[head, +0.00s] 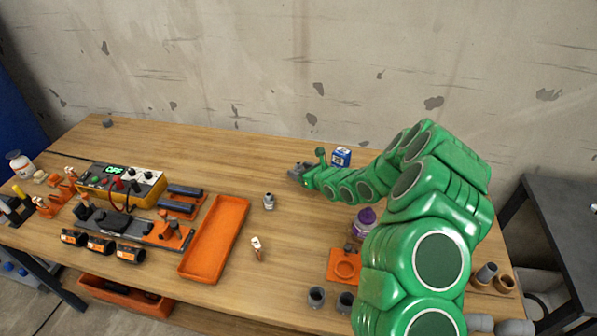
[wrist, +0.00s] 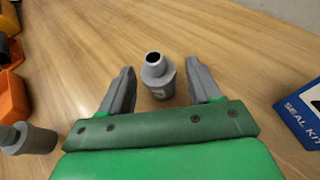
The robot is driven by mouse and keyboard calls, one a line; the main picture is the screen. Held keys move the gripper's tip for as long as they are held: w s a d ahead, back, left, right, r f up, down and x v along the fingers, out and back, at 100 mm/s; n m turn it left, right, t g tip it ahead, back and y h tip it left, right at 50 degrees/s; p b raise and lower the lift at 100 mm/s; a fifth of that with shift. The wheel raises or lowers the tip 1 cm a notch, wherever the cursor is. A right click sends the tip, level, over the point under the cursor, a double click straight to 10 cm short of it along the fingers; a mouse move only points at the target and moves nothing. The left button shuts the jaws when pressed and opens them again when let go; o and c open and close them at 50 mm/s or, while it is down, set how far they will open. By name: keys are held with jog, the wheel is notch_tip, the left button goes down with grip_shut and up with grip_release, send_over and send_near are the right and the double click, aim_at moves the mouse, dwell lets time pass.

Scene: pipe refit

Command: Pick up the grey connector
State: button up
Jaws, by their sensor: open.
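A grey connector (wrist: 158,78), with a narrower open neck and a wider body, stands on the wooden table between my gripper's fingers in the wrist view. My gripper (wrist: 160,70) is open, with one finger on each side of the connector and a visible gap on both sides. In the head view my gripper (head: 300,173) is low over the middle of the table; the connector cannot be told apart from the fingers there. A second grey fitting (wrist: 27,138) is at the lower left of the wrist view, and a similar one (head: 269,201) stands left of my gripper in the head view.
A blue-and-white seal kit box (head: 341,156) stands right of my gripper. An orange tray (head: 213,240) and a yellow meter (head: 120,183) lie to the left. A purple bottle (head: 364,221) and an orange fixture (head: 342,268) are near my arm. The table behind my gripper is clear.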

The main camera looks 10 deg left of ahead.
aim_at(299, 169)
jog(key=shift+x, duration=1.55)
jog(key=c, duration=1)
jog(key=shift+o, duration=0.2)
jog(key=shift+a+r, duration=0.1)
jog(key=shift+r, duration=0.45)
jog(key=s+d+r, duration=0.3)
jog(key=s+r, duration=0.3)
jog(key=s+d+r, duration=0.2)
jog(key=s+r, duration=0.3)
jog(key=s, duration=0.2)
jog(key=shift+d+r, duration=0.35)
jog(key=shift+r, duration=0.05)
